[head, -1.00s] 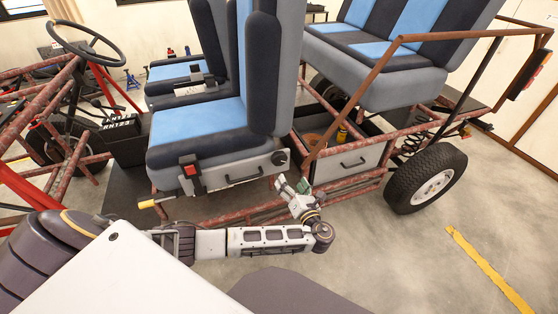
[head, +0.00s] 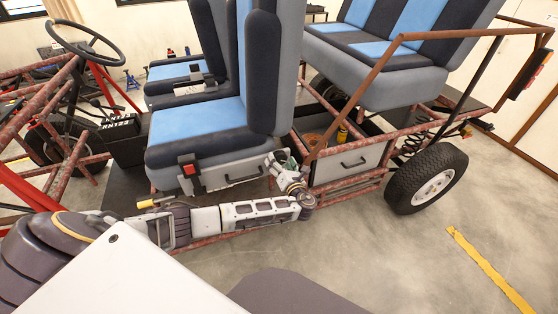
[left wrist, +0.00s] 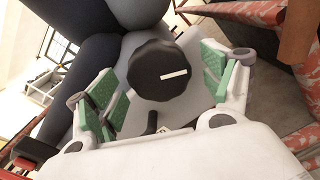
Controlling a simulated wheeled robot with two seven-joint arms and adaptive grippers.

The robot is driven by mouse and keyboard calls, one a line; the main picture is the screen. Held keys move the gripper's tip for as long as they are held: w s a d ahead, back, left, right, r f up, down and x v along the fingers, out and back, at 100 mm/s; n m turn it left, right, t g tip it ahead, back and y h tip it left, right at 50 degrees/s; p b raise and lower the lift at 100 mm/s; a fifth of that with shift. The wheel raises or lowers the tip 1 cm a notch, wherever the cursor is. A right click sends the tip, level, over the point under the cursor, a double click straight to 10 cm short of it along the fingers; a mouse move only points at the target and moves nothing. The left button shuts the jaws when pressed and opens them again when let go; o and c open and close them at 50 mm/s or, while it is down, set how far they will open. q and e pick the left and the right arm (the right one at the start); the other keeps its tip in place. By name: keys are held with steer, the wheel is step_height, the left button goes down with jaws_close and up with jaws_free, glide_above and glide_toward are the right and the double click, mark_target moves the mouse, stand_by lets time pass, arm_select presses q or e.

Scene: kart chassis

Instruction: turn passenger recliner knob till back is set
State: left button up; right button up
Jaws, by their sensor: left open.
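The black round recliner knob (left wrist: 150,72) with a white line shows in the left wrist view. It sits between the green finger pads of my left gripper (head: 279,160). The gripper is open, with a pad on each side of the knob; I cannot tell whether either touches it. In the head view the gripper hides the knob at the rear side of the passenger seat (head: 198,131), a blue cushion on a grey base. Its dark and grey seat back (head: 266,75) stands nearly upright. My right gripper is not in view.
A red buckle (head: 188,169) and a yellow-tipped lever (head: 147,204) are near the seat's front. A grey drawer box (head: 350,162) and red frame tubes lie right of the gripper. The rear wheel (head: 428,178) stands further right. The floor in front is clear.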

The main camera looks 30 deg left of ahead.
arm_select(q)
steer(key=shift+w+a, duration=0.45)
steer(key=shift+a, duration=0.05)
steer(key=shift+w+a, duration=0.15)
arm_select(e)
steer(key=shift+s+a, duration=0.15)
arm_select(q)
steer(key=c, duration=1)
steer(key=shift+c, duration=0.2)
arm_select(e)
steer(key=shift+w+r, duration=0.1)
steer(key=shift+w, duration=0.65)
